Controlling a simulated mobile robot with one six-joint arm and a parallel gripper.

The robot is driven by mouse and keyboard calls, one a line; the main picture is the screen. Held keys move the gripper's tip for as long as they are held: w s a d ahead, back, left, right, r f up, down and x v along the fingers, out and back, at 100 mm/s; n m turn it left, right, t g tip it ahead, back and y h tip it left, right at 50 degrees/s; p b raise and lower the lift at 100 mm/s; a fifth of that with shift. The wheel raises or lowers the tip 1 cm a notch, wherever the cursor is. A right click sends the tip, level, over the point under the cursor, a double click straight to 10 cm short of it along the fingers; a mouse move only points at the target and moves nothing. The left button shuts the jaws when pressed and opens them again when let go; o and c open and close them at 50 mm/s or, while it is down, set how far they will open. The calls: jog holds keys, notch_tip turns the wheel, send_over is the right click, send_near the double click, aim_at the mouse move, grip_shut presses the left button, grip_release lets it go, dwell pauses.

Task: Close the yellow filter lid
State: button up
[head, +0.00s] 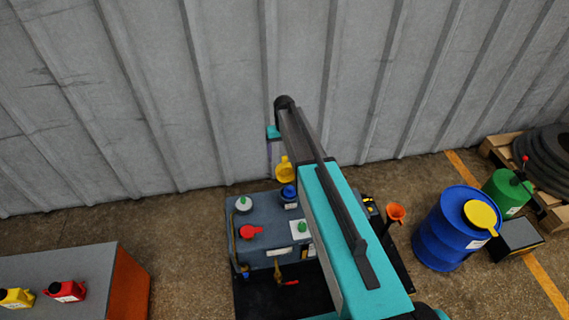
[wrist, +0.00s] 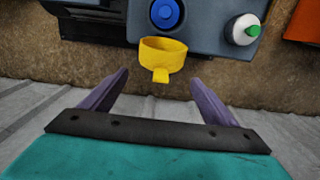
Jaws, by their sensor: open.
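The yellow filter lid (head: 285,171) stands swung open at the wall-side edge of the grey machine. In the wrist view the yellow lid (wrist: 163,54) looks like a shallow round cap with a small tab pointing toward my gripper. The blue round filter part (head: 289,192) beside it is uncovered; it also shows in the wrist view (wrist: 166,13). My gripper (wrist: 160,78) is open, its two purple fingers apart on either side of the tab's line. The fingers look empty, and contact with the lid cannot be told. In the head view my arm hides part of the gripper.
The grey machine (head: 262,220) carries a red part (head: 250,232) and a white green-capped part (head: 243,204). The ribbed wall (head: 230,90) stands close behind. An orange funnel (head: 396,212) and a blue drum (head: 443,230) stand right. Floor between machine and wall is a narrow strip.

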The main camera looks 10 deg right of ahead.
aim_at(284, 161)
jog(key=shift+f+p, duration=0.4)
jog(key=shift+f, duration=2.7)
jog(key=c, duration=1.5)
